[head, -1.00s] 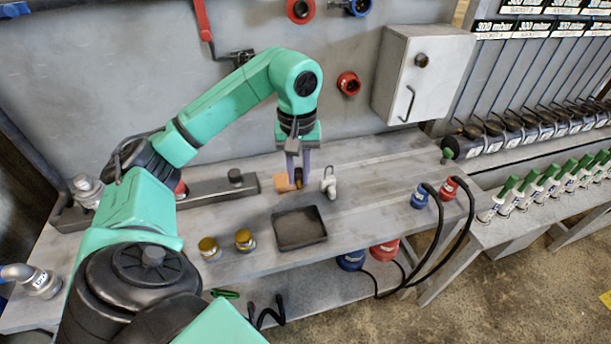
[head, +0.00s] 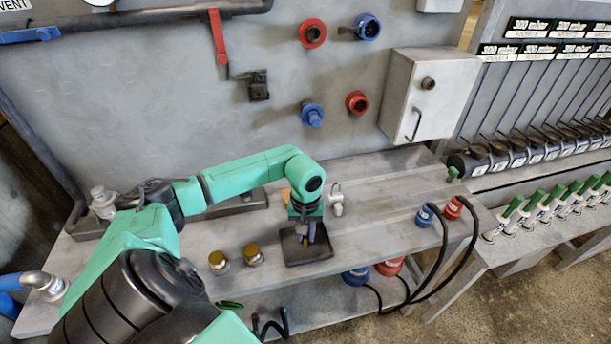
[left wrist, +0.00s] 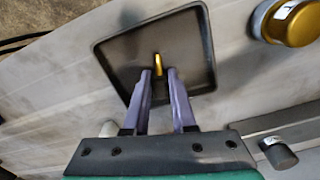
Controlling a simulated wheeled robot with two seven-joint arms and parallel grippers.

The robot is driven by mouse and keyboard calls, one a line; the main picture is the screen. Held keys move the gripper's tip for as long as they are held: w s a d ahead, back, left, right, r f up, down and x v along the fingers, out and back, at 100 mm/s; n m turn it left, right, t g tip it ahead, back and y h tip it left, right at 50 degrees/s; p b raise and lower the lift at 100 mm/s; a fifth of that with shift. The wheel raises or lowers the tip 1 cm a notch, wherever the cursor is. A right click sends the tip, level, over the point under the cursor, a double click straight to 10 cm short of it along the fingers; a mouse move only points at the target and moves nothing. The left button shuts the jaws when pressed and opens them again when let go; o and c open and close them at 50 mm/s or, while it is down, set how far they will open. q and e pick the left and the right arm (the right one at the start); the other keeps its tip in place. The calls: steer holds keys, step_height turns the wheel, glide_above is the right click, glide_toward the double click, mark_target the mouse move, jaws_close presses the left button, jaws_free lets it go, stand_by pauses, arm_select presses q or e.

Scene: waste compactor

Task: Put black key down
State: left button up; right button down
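The black tray (head: 318,254) lies on the bench, and it fills the upper middle of the left wrist view (left wrist: 112,72). My left gripper (head: 306,240) points down over it, with the fingertips low at the tray. In the left wrist view the two purple fingers (left wrist: 164,80) stand apart with a gap. A small gold piece (left wrist: 158,66), seemingly part of the black key, shows at the tips, nearer the left finger in the picture. Its black part cannot be told from the dark tray. My right gripper is not in view.
Two gold-topped fittings (head: 236,258) stand left of the tray. A white fitting (head: 336,202) and a partly hidden wooden block (head: 286,196) are behind it. Blue and red plugs (head: 438,211) with black cables are at the right. The bench right of the tray is clear.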

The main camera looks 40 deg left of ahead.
arm_select(q)
steer(key=o, duration=0.4)
steer(key=shift+c, duration=0.2)
steer(key=shift+r, duration=0.35)
step_height(320, 180, up, 12)
steer(key=b, duration=0.2)
steer(key=shift+f+b, duration=0.15)
steer(key=shift+b, duration=0.25)
